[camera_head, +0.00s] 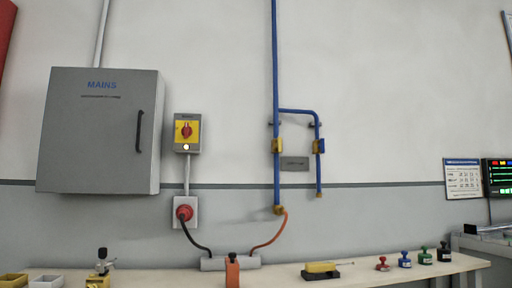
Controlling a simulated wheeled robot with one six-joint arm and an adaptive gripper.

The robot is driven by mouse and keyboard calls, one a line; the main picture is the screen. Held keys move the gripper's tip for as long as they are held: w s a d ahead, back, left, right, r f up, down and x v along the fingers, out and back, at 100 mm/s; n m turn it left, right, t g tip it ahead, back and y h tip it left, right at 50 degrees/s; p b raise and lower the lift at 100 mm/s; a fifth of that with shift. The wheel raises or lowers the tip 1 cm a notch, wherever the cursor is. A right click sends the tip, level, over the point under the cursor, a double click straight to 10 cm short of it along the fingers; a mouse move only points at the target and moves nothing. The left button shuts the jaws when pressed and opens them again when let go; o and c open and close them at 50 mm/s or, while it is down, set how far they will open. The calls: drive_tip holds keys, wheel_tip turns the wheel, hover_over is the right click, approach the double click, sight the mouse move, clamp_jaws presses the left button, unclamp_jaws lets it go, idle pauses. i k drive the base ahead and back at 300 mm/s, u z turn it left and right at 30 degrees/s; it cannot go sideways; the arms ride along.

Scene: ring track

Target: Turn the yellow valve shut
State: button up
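A blue pipe (276,80) runs down the wall right of centre, and a branch (298,111) leads to a shorter pipe on its right. A yellow valve part (276,146) sits on the left pipe, looking upright along it. A second valve with a blue handle (321,146) sits on the right branch. A small grey plate (294,163) lies between them on the wall; its writing is too small to read. Whether either valve is open or shut is hard to tell at this size. My gripper is not in view.
A bench (400,272) runs below the pipes, bearing a yellow object on a black base (320,268), an orange block (232,272) and several coloured knobbed pieces. An orange hose (273,238) hangs from the left pipe. A grey MAINS cabinet (95,145) and switch (187,132) are left.

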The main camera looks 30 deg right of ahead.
sight(278, 145)
drive_tip(key=z, duration=0.2)
drive_tip(key=i, duration=0.7)
drive_tip(key=z, duration=0.45)
